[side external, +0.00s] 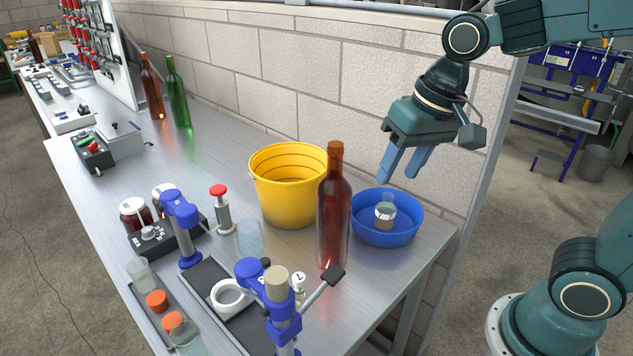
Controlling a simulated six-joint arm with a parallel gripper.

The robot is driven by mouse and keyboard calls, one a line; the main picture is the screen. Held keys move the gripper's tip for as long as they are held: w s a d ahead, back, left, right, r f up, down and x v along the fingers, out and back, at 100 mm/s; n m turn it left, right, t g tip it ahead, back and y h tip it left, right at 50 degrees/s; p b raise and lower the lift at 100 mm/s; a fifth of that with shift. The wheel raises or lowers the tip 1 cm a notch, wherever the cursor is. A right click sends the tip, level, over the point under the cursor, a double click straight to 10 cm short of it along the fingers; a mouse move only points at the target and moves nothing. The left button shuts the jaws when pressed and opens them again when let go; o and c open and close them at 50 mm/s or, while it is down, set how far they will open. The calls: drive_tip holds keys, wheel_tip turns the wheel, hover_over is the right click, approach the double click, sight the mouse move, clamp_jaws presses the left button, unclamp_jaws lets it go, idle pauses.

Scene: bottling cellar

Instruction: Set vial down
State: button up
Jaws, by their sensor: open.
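A small clear vial (385,215) with a pale band stands, seemingly upright, inside the blue basin (417,228) at the right end of the bench. My gripper (397,174) is above the basin with its two blue fingers pointing down. The fingers are apart, with nothing between them, and the vial is below them, clear of the fingertips. The vial's exact contact with the basin floor is hard to make out.
A tall brown bottle (334,215) stands just left of the basin, with a yellow bucket (283,203) behind it. Blue clamp stands (182,225), a black tray (215,285) and several jars crowd the bench front.

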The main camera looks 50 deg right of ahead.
drive_tip(key=s+d+n+t, duration=0.2)
drive_tip(key=s+d+n, duration=0.1)
drive_tip(key=s, duration=0.7)
drive_tip(key=shift+s+d+r+t+h, duration=0.25)
drive_tip(key=shift+d+r+h, duration=0.2)
drive_tip(key=shift+d, duration=0.25)
drive_tip(key=shift+w, duration=0.1)
idle(0.4)
